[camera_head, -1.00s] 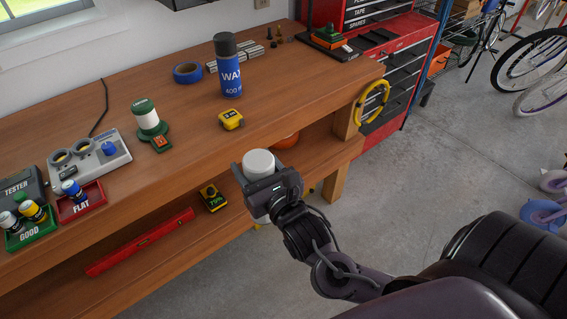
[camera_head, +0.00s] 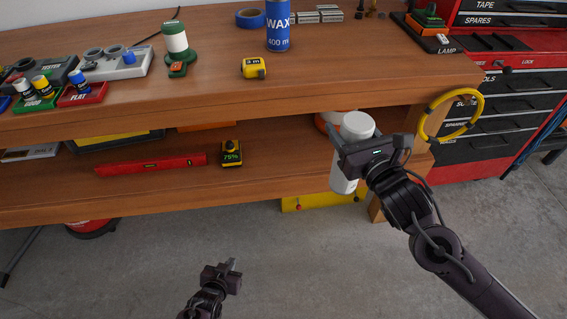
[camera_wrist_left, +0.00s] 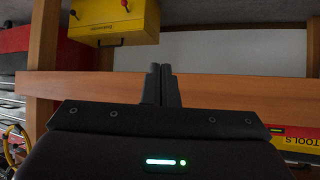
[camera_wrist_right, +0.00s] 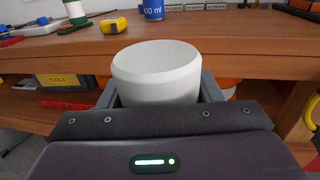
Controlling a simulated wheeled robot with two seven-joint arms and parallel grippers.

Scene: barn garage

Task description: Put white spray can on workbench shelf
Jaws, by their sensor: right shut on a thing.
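The white spray can (camera_head: 345,181) is upright in my right gripper (camera_head: 358,150), at the front of the workbench's lower shelf (camera_head: 275,165). The right wrist view shows its white top (camera_wrist_right: 157,68) between the two fingers. I cannot tell whether the can touches the shelf. My left gripper (camera_head: 232,266) is low over the floor in front of the bench, away from the can. In the left wrist view its fingers (camera_wrist_left: 162,85) are together with nothing between them.
The shelf also holds a red level (camera_head: 150,165), a yellow-black device (camera_head: 231,154) and an orange item behind the can. The blue wax can (camera_head: 277,27) and tape measure (camera_head: 253,68) stand on the bench top (camera_head: 350,70). A yellow hose ring (camera_head: 452,117) hangs by the right leg.

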